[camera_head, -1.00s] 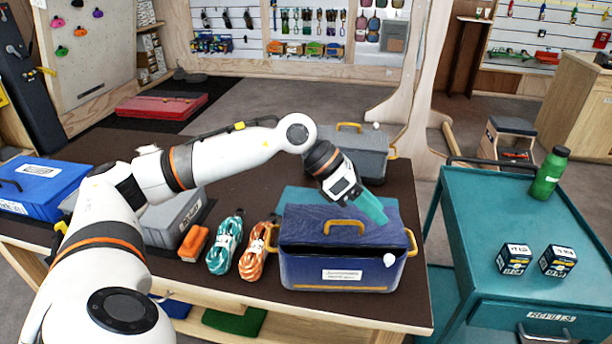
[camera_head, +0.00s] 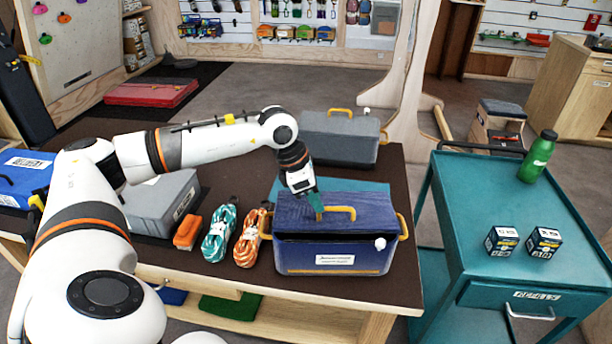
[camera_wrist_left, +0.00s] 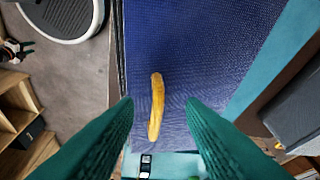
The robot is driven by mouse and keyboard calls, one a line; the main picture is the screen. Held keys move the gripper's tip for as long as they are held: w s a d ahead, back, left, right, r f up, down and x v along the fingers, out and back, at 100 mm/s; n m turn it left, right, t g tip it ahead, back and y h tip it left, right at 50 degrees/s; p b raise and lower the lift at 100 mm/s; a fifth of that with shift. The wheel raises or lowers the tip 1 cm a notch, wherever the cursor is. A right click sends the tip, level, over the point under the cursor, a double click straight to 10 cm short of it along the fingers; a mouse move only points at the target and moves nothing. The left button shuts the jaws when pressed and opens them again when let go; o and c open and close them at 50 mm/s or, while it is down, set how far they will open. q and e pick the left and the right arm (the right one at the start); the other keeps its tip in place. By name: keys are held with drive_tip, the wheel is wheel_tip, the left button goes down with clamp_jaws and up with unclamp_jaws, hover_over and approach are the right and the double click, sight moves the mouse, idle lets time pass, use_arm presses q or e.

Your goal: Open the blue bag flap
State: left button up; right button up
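The blue bag (camera_head: 292,262) stands on the dark table, with a label on its front and yellow side handles. Its flap (camera_head: 292,212) lies over the top, with a dark gap along the front edge. A yellow handle (camera_head: 340,209) sits on the flap. My left gripper (camera_head: 318,212) points down at the left end of this handle. In the left wrist view the teal fingers (camera_wrist_left: 160,112) are spread, and the yellow handle (camera_wrist_left: 157,105) shows upright in the gap between them. Whether they touch it I cannot tell. My right gripper is not in view.
A grey bag (camera_head: 340,140) stands behind the blue bag. Coiled ropes (camera_head: 220,235) and an orange block (camera_head: 187,232) lie left of it, beside a grey case (camera_head: 150,205). A teal cart (camera_head: 470,200) stands right, carrying two small boxes and a green bottle (camera_head: 538,158).

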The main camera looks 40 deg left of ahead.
use_arm(q)
drive_tip(key=shift+x, duration=1.2)
clamp_jaws()
drive_tip(key=shift+r, duration=0.1)
drive_tip(key=shift+w+a+r+p, duration=0.25)
drive_tip(key=shift+w+r+p, duration=0.1)
drive_tip(key=shift+r, duration=0.1)
drive_tip(key=shift+w+a+r+p, duration=0.25)
drive_tip(key=shift+r+p, duration=0.05)
drive_tip(key=shift+r, duration=0.1)
unclamp_jaws()
drive_tip(key=shift+s+d+f, duration=0.1)
drive_tip(key=o, duration=0.6)
